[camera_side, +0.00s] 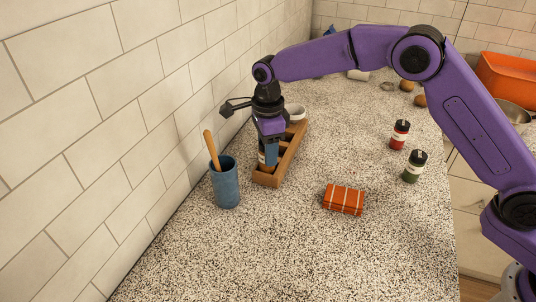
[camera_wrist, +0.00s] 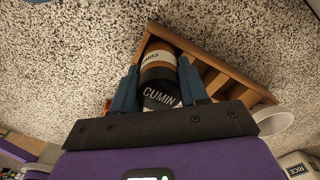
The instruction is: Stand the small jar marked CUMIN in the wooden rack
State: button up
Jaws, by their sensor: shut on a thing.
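The jar marked CUMIN (camera_wrist: 158,75) has a dark lid with the name on it and a pale label band. It sits between the blue fingers of my gripper (camera_wrist: 160,88), which is shut on it. In the side view my gripper (camera_side: 268,152) is over the near end of the wooden rack (camera_side: 268,180), and the jar (camera_side: 262,158) is partly hidden by the fingers. In the wrist view the jar overlaps the end compartment of the rack (camera_wrist: 215,60). I cannot tell whether its base touches the rack floor. The rack's other compartments look empty.
A blue cup (camera_side: 226,184) with a wooden utensil stands close left of the rack, near the tiled wall. A white bowl (camera_side: 295,112) is at the rack's far end.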

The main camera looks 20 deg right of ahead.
jog(key=shift+f, duration=0.95)
jog(key=shift+f, duration=0.15)
jog(key=o, duration=1.1)
notch_tip(320, 180, up, 11)
jog(key=shift+r, duration=0.7)
